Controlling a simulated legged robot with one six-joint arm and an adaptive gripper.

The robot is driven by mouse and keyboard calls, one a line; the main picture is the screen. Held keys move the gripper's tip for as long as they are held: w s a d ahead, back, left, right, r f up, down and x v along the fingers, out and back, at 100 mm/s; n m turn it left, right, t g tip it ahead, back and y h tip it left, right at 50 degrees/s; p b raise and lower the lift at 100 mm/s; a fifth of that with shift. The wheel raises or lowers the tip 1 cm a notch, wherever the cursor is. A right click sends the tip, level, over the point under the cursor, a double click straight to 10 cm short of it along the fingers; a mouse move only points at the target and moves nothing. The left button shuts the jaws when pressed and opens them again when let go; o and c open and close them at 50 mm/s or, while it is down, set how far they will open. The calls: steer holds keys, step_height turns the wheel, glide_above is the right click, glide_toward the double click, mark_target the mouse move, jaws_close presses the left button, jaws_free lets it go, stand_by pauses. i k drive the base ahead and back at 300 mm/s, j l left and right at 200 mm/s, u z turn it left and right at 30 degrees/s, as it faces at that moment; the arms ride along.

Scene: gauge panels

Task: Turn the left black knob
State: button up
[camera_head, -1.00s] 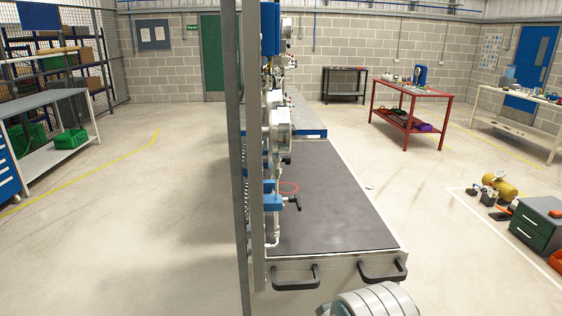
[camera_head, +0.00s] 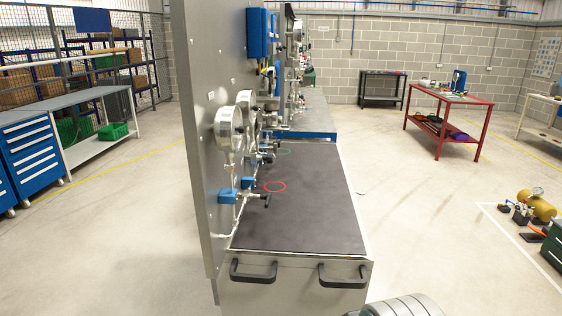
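The gauge panel (camera_head: 200,130) stands edge-on at the left of the bench, its pipework side facing right. A small black knob (camera_head: 267,200) sticks out from the nearer blue valve body (camera_head: 228,196), over the bench top. Another blue valve body (camera_head: 248,183) sits just behind it, and more small dark fittings (camera_head: 267,156) show farther along. They are too small to tell apart well, and I cannot tell how the knobs are turned. My gripper is not in view; only a grey rounded part of my arm shows at the bottom right.
Floor is clear to the right, up to the yellow tank (camera_head: 537,205). A red table (camera_head: 448,110) stands behind.

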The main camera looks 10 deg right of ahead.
mark_target(269, 158)
steer(key=i+l+u, duration=0.1)
steer(key=l, duration=0.3)
steer(key=i+l+u, duration=0.1)
steer(key=l, duration=0.3)
steer(key=i+l+u, duration=0.1)
steer(key=l, duration=0.35)
steer(key=i+l+u, duration=0.1)
steer(key=l, duration=0.35)
steer(key=i+l+u, duration=0.1)
steer(key=l, duration=0.3)
steer(key=i+j+z, duration=0.35)
steer(key=j, duration=0.25)
steer(key=i, duration=0.1)
